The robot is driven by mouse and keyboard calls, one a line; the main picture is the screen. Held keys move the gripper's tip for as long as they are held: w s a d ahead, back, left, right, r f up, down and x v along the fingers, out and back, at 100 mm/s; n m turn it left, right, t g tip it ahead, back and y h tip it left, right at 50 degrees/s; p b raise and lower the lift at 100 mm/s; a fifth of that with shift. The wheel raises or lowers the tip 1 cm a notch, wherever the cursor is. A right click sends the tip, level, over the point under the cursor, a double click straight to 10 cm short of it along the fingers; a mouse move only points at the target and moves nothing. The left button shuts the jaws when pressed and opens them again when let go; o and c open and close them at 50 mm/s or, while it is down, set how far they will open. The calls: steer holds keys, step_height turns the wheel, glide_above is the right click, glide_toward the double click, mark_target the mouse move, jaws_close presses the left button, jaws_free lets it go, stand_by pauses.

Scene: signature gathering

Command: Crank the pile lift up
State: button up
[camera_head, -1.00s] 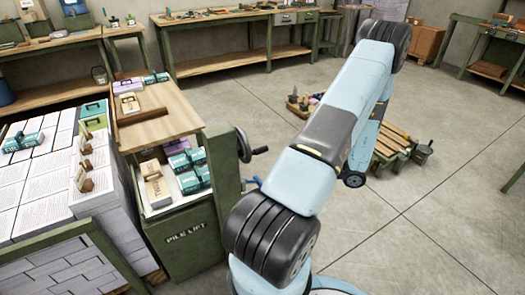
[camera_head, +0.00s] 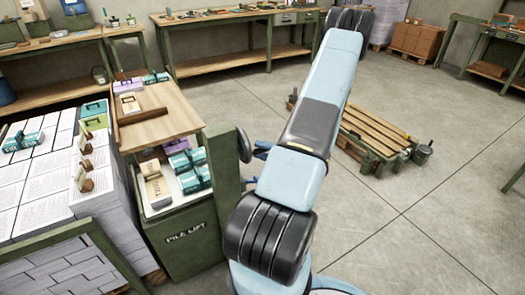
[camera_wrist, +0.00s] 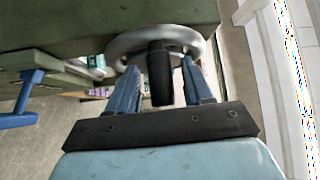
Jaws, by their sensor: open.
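The green pile lift (camera_head: 188,250), lettered PILE LIFT, stands left of my arm in the head view. Its crank wheel (camera_head: 243,144) is on its right side, with the handle hidden behind my arm. In the wrist view the crank shows as a pale metal wheel (camera_wrist: 125,43) with a black handle (camera_wrist: 159,75) pointing toward me. My gripper (camera_wrist: 158,68) is open, its blue fingers on either side of the handle, with gaps showing. I cannot tell whether the fingertips touch the wheel behind. In the head view only a bit of blue shows beside the crank.
Tall paper stacks (camera_head: 105,225) stand left of the lift. A slatted pallet (camera_head: 372,130) lies right of my arm.

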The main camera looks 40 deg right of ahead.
steer(key=shift+c, duration=0.5)
jaws_close()
